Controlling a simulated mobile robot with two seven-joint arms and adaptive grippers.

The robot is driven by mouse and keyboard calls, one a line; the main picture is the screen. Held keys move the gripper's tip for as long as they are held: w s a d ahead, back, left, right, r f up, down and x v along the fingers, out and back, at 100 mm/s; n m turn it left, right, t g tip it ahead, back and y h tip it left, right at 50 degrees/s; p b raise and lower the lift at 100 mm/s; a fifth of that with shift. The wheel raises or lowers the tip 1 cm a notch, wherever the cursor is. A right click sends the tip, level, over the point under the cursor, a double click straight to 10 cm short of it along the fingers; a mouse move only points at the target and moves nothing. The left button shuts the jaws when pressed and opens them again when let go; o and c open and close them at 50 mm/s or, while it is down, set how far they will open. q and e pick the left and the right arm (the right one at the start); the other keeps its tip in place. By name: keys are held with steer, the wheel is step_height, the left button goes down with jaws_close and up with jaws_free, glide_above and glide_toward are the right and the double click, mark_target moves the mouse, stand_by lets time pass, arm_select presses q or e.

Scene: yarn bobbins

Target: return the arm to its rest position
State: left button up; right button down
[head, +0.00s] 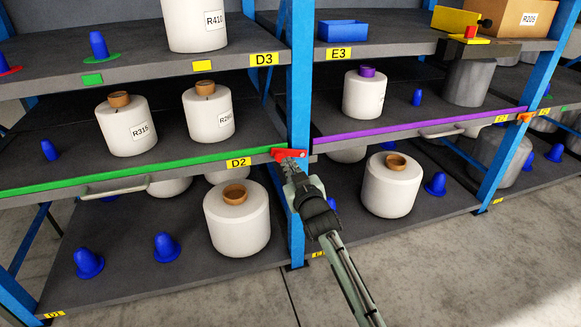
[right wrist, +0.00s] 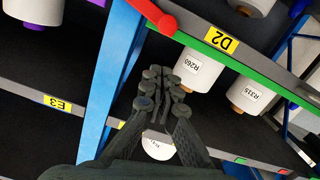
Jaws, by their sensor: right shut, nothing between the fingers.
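My right arm (head: 345,270) reaches in from the bottom of the head view toward the blue post between the two shelf bays. My right gripper (head: 291,172) is at its far end, just below the red latch (head: 289,153) at the end of the green bar. In the right wrist view the fingers of the gripper (right wrist: 160,92) are together and empty. The red latch (right wrist: 152,15) shows beyond them at the top, apart from the fingertips in that view. My left gripper is in neither view.
Blue posts (head: 297,80) carry grey shelves with white bobbins and blue cones around the arm. A white bobbin (head: 236,222) stands left of my gripper and another (head: 391,190) right of it. A drawer handle (head: 114,189) juts out at D2. The floor (head: 450,270) in front is clear.

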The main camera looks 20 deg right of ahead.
steer(key=shift+s, duration=0.75)
